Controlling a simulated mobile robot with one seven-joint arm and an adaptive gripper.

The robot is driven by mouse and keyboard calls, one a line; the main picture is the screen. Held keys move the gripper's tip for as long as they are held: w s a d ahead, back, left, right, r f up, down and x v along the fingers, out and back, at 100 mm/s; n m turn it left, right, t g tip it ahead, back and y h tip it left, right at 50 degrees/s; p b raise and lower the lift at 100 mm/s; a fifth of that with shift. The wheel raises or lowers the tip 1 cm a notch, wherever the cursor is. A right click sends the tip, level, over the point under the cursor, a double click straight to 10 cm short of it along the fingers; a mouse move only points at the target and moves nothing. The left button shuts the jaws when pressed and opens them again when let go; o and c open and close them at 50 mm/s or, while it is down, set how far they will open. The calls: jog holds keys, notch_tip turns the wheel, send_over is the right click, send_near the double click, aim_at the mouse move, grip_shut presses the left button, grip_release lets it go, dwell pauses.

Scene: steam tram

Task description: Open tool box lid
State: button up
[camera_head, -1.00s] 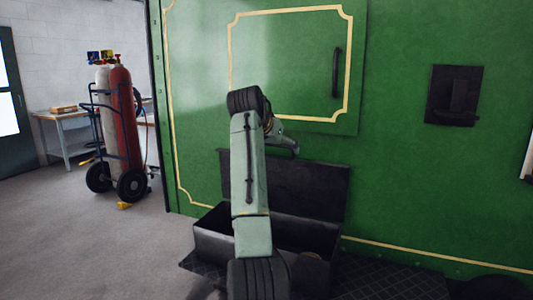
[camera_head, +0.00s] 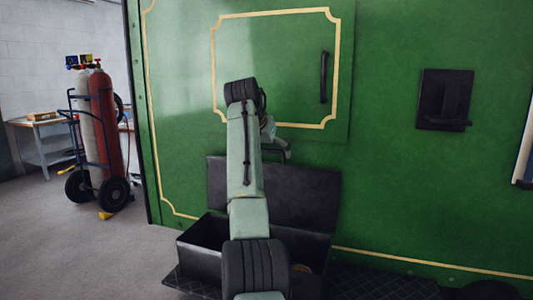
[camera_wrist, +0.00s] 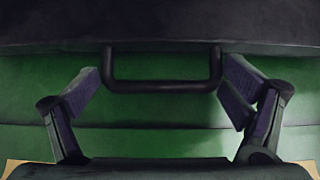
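The black tool box (camera_head: 203,240) stands against the green tram side with its lid (camera_head: 310,195) raised upright, leaning back toward the tram. My arm crosses in front of the box and hides part of its inside. In the wrist view the lid's dark edge (camera_wrist: 160,25) runs across the top, with its black handle (camera_wrist: 165,86) hanging below. My gripper (camera_wrist: 160,92) has its two fingers spread wide on either side of the handle, not closed on it. In the head view my gripper (camera_head: 277,142) is partly hidden behind my arm, by the lid's top edge.
The green tram wall (camera_head: 400,200) rises directly behind the box. A black tread plate (camera_head: 375,284) lies under and right of it. A cart with gas cylinders (camera_head: 98,130) and a table (camera_head: 45,145) stand at the left. The grey floor (camera_head: 85,250) at left is clear.

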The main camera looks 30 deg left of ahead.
jog(key=shift+o, duration=0.5)
jog(key=shift+d+r, duration=0.15)
jog(key=v, duration=1.2)
